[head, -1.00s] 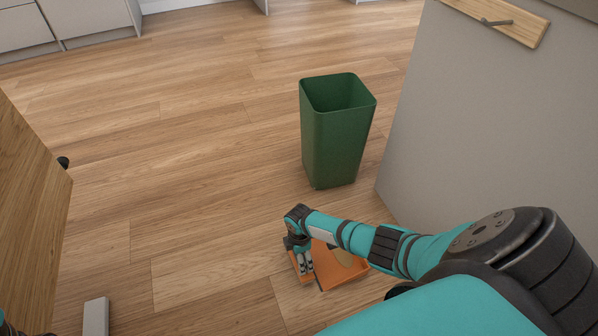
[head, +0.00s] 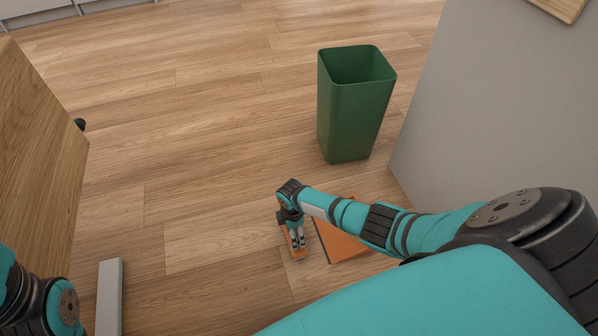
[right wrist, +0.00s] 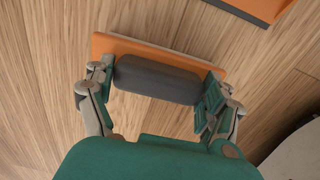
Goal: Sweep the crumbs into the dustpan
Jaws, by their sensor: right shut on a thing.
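A brush (head: 298,254) with an orange plate and a dark grey grip block is at the floor, just left of the dustpan. My right gripper (head: 297,240) is shut on it from above; in the right wrist view its two fingers press the ends of the grey block (right wrist: 157,80). The orange dustpan (head: 340,243) lies on the floor right of the brush, with a narrow gap between them. My right arm covers part of it. Its corner shows at the top of the right wrist view (right wrist: 258,8). I cannot make out any crumbs. My left gripper is out of view.
A green bin (head: 355,115) stands open on the wooden floor beyond the dustpan. A grey cabinet side (head: 505,115) bounds the right. A wooden panel (head: 35,150) and a pale grey bar (head: 109,300) are at the left. The middle floor is clear.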

